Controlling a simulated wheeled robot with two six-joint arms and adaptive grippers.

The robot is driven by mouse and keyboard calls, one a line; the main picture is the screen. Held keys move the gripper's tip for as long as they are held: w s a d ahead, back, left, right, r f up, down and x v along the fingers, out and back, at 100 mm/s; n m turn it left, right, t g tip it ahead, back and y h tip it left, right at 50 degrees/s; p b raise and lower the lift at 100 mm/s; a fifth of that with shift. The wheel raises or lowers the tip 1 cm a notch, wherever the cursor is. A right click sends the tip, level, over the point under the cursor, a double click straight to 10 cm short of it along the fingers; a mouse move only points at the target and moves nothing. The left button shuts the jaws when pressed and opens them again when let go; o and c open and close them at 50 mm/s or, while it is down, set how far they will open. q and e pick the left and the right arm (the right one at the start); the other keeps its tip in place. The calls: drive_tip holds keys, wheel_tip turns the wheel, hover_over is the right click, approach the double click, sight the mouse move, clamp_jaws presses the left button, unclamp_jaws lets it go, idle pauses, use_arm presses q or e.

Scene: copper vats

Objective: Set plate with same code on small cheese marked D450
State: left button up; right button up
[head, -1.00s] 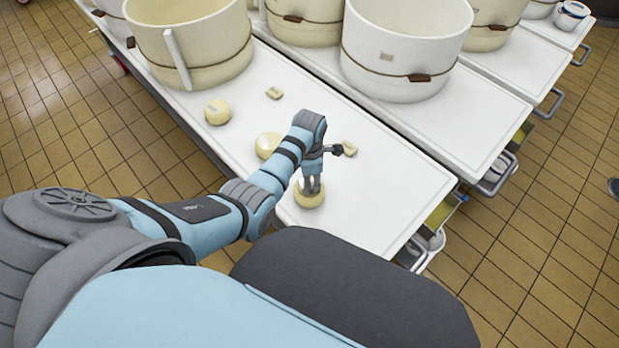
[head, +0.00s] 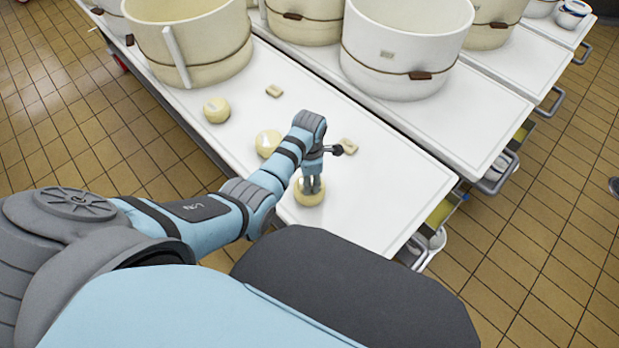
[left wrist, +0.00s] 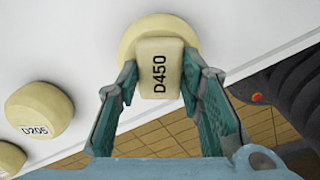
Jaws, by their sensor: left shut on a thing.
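The plate marked D450 (left wrist: 159,70) is a small cream block, held between the fingers of my left gripper (left wrist: 160,82) in the left wrist view. It lies over a small round cheese (left wrist: 128,42), whose own mark is hidden. I cannot tell whether plate and cheese touch. In the head view my left gripper (head: 311,188) points down over this cheese (head: 309,200) near the table's front edge, and its fingers hide the plate. A cheese labelled D205 (left wrist: 38,112) stands to the left in the left wrist view. My right gripper is not in view.
Two more cheeses (head: 267,143) (head: 216,110) stand on the white table (head: 385,200). Two loose plates (head: 273,91) (head: 348,146) lie farther back. Large vats (head: 190,45) (head: 400,55) stand behind. The table's right part is clear.

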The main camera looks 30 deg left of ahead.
use_arm(q)
drive_tip(key=o, duration=1.2)
drive_tip(key=shift+o, duration=0.2)
